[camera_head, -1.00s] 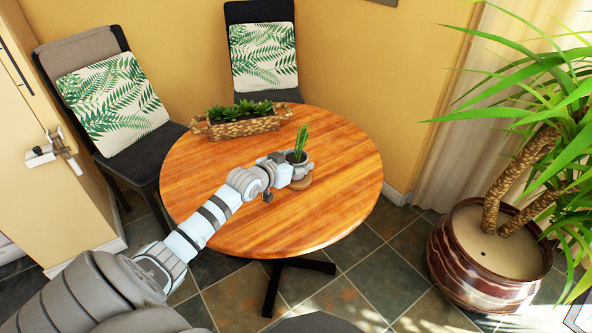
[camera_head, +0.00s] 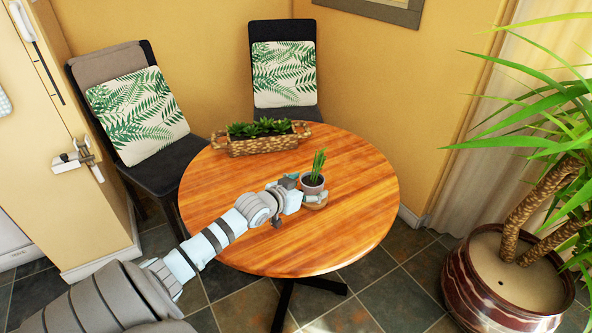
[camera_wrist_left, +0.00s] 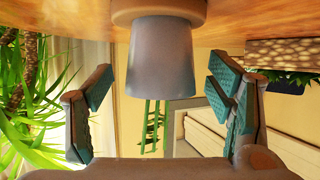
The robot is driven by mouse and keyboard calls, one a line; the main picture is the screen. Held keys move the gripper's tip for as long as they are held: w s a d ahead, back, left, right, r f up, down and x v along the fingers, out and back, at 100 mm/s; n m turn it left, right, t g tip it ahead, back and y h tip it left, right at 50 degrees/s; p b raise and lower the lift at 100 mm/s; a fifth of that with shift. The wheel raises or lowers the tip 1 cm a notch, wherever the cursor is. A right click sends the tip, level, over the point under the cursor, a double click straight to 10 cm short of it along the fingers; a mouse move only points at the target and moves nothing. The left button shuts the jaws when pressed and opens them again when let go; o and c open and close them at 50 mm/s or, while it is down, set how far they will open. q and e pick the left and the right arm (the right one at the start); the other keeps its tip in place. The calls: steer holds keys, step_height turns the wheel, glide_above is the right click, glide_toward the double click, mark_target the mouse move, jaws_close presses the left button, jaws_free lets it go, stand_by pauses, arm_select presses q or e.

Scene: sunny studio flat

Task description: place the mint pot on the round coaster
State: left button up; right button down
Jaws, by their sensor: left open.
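The mint pot (camera_head: 312,185) is a small grey pot with upright green stalks. It stands upright on the round coaster (camera_head: 318,206), a small brown disc on the wooden table. My left gripper (camera_head: 301,189) is open at the pot's left side, and a finger hides part of the coaster. In the left wrist view, which is upside down, the pot (camera_wrist_left: 162,60) is between the two spread fingers, with visible gaps on both sides. The coaster (camera_wrist_left: 150,8) touches its base there. My right gripper is in neither view.
A woven planter (camera_head: 262,146) of green plants stands at the back of the round table (camera_head: 350,235). Two chairs with leaf-print cushions (camera_head: 138,115) stand behind. A large potted plant (camera_head: 505,285) is on the floor at right. The table's front and right are clear.

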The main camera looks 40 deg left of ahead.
arm_select(q)
steer(key=p+v, duration=0.5)
steer(key=v, duration=0.4)
steer(key=shift+r, duration=0.15)
